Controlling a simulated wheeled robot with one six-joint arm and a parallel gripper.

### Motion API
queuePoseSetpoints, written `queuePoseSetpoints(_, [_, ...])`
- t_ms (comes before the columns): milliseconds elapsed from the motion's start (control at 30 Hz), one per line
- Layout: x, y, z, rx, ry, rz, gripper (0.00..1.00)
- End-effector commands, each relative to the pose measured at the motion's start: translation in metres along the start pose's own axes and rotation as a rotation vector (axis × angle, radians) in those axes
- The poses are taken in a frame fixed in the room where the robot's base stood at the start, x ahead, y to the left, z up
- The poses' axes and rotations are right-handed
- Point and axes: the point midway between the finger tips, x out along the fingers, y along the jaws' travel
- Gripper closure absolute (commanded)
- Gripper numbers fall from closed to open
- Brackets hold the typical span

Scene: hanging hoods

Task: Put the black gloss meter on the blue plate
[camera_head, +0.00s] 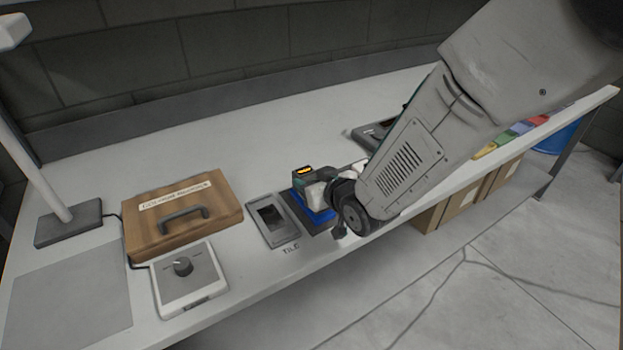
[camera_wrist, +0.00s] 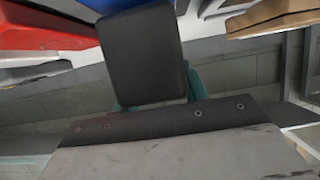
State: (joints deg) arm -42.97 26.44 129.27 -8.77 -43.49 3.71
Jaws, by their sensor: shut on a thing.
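The black gloss meter (camera_head: 303,172), with a lit orange display, is between the fingers of my gripper (camera_head: 313,189). Its dark body (camera_wrist: 143,55) fills the upper middle of the wrist view. The blue plate (camera_head: 319,216) is on the bench directly under my gripper, beside the tile holder. My gripper and the meter hide part of the plate. I cannot tell whether the meter touches the plate or is just above it.
A grey tile holder (camera_head: 272,221) marked TILE is left of the plate. Further left are a wooden case (camera_head: 182,213) with a handle and a white knob box (camera_head: 190,278). A dark device (camera_head: 371,134) and coloured swatches (camera_head: 508,135) are to the right. The bench behind is clear.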

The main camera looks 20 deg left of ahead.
Motion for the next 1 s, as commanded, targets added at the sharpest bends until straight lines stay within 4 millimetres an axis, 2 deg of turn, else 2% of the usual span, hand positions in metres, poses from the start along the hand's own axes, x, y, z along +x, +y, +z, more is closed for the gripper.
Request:
queuePoseSetpoints(400, [0.003, 0.000, 0.007, 0.000, 0.001, 0.000, 0.94])
queuePoseSetpoints(433, [0.003, 0.000, 0.006, 0.000, 0.002, 0.000, 0.51])
queuePoseSetpoints(500, [0.003, 0.000, 0.006, 0.000, 0.002, 0.000, 0.31])
queuePoseSetpoints(833, [0.000, 0.000, 0.007, 0.000, -0.001, 0.000, 0.31])
queuePoseSetpoints(1000, [-0.022, 0.000, 0.007, 0.000, 0.001, 0.000, 0.31])
